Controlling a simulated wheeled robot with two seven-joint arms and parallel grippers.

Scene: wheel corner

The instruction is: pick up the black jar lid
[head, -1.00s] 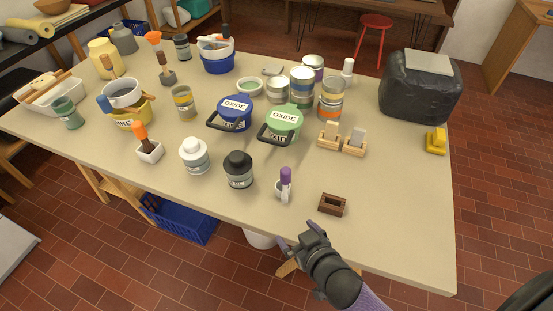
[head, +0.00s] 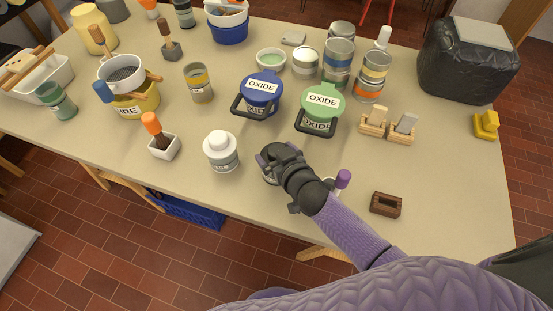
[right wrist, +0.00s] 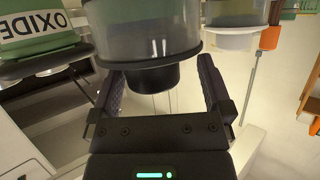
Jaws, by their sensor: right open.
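The jar with the black lid shows in the right wrist view, with the black lid (right wrist: 152,79) on a clear grey jar body (right wrist: 145,38); the picture looks upside down there. My right gripper (right wrist: 162,75) is open, with one purple-lined finger on each side of the lid. I cannot tell whether either finger touches it. In the head view my right gripper (head: 268,160) is over the jar's place at the table's front and hides most of the jar. My left gripper is not in view.
A white-lidded jar (head: 220,152) stands close on the left. A green oxide tub (head: 320,108) and a blue one (head: 261,95) stand behind. A purple-capped item (head: 343,180) is beside my forearm, and a brown wooden block (head: 386,204) lies farther right.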

